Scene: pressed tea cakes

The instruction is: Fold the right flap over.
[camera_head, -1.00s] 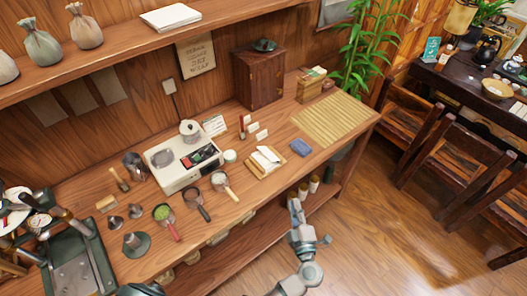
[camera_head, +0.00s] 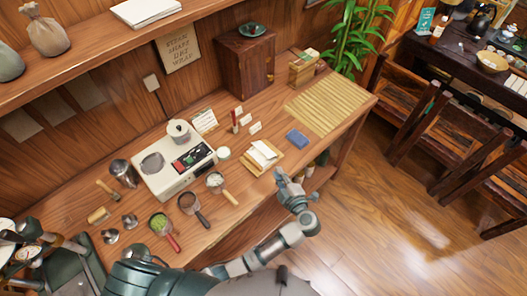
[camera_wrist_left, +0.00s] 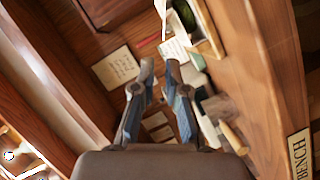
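White sheets of paper (camera_head: 262,154) lie on a small wooden tray (camera_head: 277,161) near the front edge of the wooden bench. The sheets are small in the head view, and I cannot make out a separate right flap.
A blue block (camera_head: 297,138) lies right of the tray and a bamboo mat (camera_head: 330,103) beyond it. A white scale (camera_head: 172,172), small pans and cups stand to the left. A dark cabinet (camera_head: 243,65) stands behind.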

